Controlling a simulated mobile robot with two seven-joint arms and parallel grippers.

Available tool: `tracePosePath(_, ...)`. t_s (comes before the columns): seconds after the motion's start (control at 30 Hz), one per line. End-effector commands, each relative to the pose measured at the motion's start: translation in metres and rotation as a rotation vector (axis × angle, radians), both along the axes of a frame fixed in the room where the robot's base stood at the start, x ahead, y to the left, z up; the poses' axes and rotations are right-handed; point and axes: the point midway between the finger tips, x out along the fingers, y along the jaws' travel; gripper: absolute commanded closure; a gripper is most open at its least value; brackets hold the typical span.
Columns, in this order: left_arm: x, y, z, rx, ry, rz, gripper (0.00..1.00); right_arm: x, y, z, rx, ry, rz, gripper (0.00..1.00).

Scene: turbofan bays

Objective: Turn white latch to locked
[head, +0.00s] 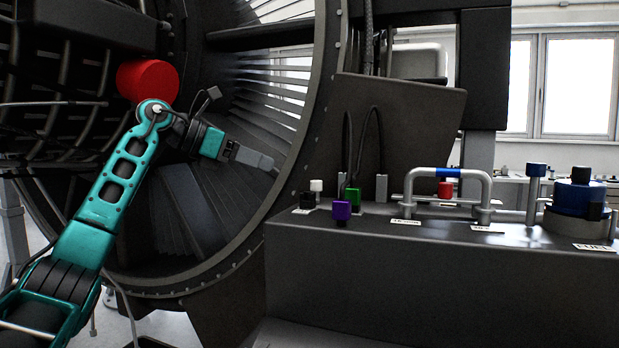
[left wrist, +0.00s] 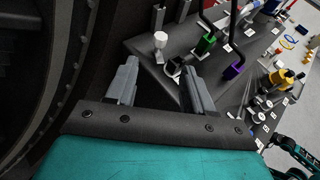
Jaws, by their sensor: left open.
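The white latch (head: 316,187) is a small white-topped knob at the left end of the dark console's top. In the left wrist view the white latch (left wrist: 160,40) stands a little beyond the fingertips, between their lines. My left gripper (head: 268,160) is in front of the fan, left of the latch and apart from it. In the left wrist view its two grey fingers (left wrist: 160,70) are spread with nothing between them. My right gripper does not show.
A black latch (head: 307,200), a purple latch (head: 342,210) and a green latch (head: 352,195) stand close by on the console (head: 420,265). A pipe with a blue band (head: 448,173) and a blue cap (head: 580,195) are further right. The fan's rim (head: 285,205) is at the left.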

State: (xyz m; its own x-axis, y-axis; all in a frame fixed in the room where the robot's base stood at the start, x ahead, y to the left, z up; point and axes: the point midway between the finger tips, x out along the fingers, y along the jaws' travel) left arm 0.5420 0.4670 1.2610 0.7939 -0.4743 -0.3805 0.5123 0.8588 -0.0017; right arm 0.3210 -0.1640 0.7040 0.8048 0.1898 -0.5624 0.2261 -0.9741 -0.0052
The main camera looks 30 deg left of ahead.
Motion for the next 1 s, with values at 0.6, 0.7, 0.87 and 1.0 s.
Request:
tracePosePath(0.6, 0.085, -0.053, -0.041, -0.001, 0.0, -0.004, 0.48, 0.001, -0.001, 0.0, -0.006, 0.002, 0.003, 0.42)
tracePosePath(0.7, 0.094, -0.058, -0.045, -0.001, 0.0, -0.004, 0.48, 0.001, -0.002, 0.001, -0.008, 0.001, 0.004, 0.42)
tracePosePath(0.87, 0.1, -0.061, -0.048, 0.003, 0.001, -0.003, 0.48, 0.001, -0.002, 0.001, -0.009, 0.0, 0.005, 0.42)
tracePosePath(1.0, 0.1, -0.062, -0.049, 0.003, 0.0, -0.002, 0.48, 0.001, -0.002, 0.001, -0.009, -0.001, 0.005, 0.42)
